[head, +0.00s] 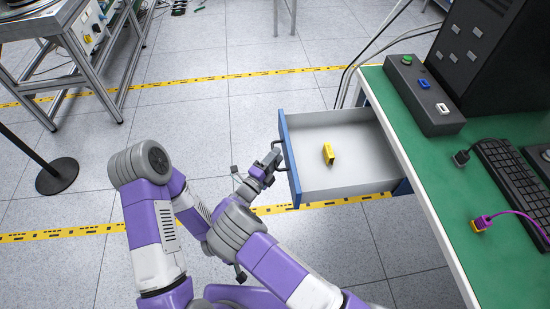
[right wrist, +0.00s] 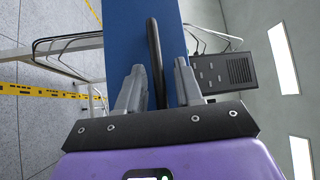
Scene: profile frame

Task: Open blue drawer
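The blue-fronted drawer (head: 350,182) stands far out from under the green-topped desk in the head view, with its pale grey inside showing. Its blue front panel also fills the top middle of the right wrist view (right wrist: 175,25). My right gripper (head: 275,158) is at the black handle (right wrist: 154,50) on that front. In the right wrist view its two fingers (right wrist: 158,72) stand apart on either side of the handle bar. A gap shows between the bar and the right-hand finger.
A yellow block (head: 328,153) lies in the drawer. The green desk (head: 420,185) carries a keyboard (head: 515,180), a button box (head: 422,95) and a black case. A metal-framed bench (head: 75,60) is at upper left. A round black stand base (head: 57,176) is on the left floor.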

